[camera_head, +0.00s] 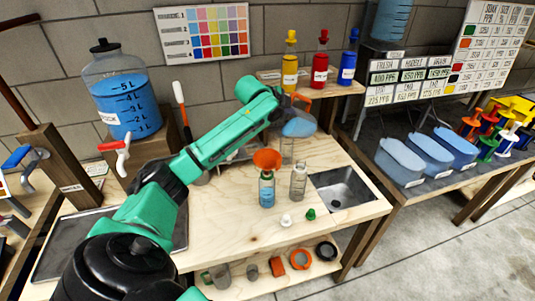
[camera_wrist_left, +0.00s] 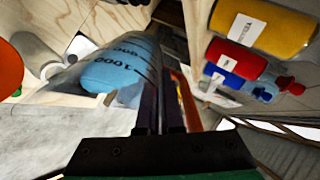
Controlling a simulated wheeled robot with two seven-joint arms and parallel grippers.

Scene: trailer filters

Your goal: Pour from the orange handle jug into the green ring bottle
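In the left wrist view the jug (camera_wrist_left: 115,72) fills the upper left, with volume marks. My left gripper (camera_head: 283,108) is at its handle; in the wrist view its fingers (camera_wrist_left: 160,110) are close together beside the orange handle (camera_wrist_left: 187,98). A small bottle (camera_head: 267,190) with blue liquid carries an orange funnel (camera_head: 267,159). A clear bottle (camera_head: 299,182) stands right of it. My right gripper is out of view.
A white cap (camera_head: 286,220) and green cap (camera_head: 310,214) lie in front of the bottles. A sink (camera_head: 345,188) is at right. Yellow, red (camera_head: 319,70) and blue bottles stand on a back shelf. A large blue-filled container (camera_head: 120,95) stands at left.

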